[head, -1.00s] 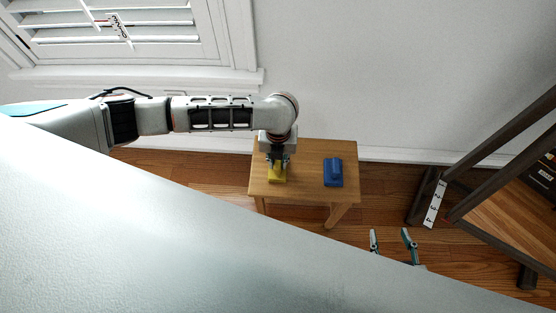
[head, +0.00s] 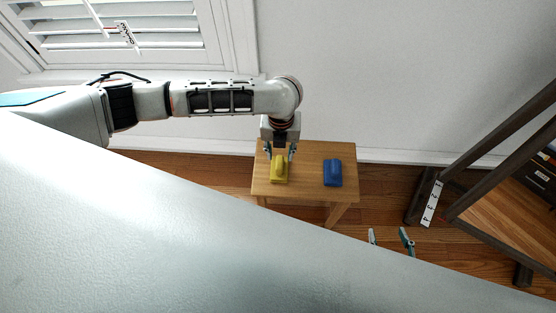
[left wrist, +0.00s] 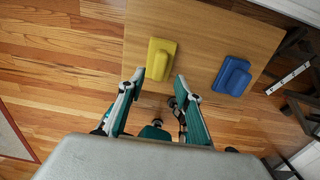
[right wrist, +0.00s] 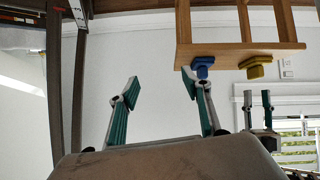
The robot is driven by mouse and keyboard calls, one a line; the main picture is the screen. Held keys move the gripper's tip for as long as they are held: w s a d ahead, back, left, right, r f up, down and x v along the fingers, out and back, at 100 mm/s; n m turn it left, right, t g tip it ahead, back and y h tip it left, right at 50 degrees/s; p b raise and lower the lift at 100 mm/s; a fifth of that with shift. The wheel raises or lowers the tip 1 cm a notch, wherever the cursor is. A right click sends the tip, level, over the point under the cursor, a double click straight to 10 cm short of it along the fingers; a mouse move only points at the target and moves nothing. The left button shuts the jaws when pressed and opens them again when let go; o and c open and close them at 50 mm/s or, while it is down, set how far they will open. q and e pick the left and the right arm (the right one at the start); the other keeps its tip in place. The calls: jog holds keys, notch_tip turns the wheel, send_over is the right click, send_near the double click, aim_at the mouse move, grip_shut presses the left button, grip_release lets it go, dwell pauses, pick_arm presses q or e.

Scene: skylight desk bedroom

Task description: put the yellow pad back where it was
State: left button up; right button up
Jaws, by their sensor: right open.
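The yellow pad (head: 279,170) lies on the left part of the small wooden table (head: 310,188), with a raised block along its middle. It also shows in the left wrist view (left wrist: 161,59) and the right wrist view (right wrist: 256,68). My left gripper (head: 280,156) is above the yellow pad, its fingers open. In the left wrist view the fingers (left wrist: 158,88) are spread and empty, apart from the pad. My right gripper (head: 390,237) is open and empty, low beyond the table's right front side; its fingers show wide apart in the right wrist view (right wrist: 161,90).
A blue pad (head: 333,173) of similar shape lies on the table to the right of the yellow one. A dark wooden frame (head: 480,165) with a numbered strip (head: 432,203) stands at the right. The wall is close behind the table. A pale surface hides the lower left.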

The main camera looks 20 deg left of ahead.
pick_arm(q)
notch_tip(320, 180, up, 4)
jog(key=r+p, duration=0.1)
jog(key=s+d+f+n+t+h, duration=0.1)
jog(key=s+d+n+t+h, duration=0.2)
jog(key=d+n, duration=0.4)
jog(key=s+d+f+n+h, duration=0.25)
jog(key=d+n+h, duration=0.2)
jog(key=d, duration=0.45)
jog(key=n+t+y, duration=0.5)
jog(key=n+t, duration=0.3)
jog(key=n, duration=0.9)
send_near(280, 162)
jog(key=s+a, duration=0.5)
jog(key=s, duration=0.1)
jog(key=shift+r, duration=0.35)
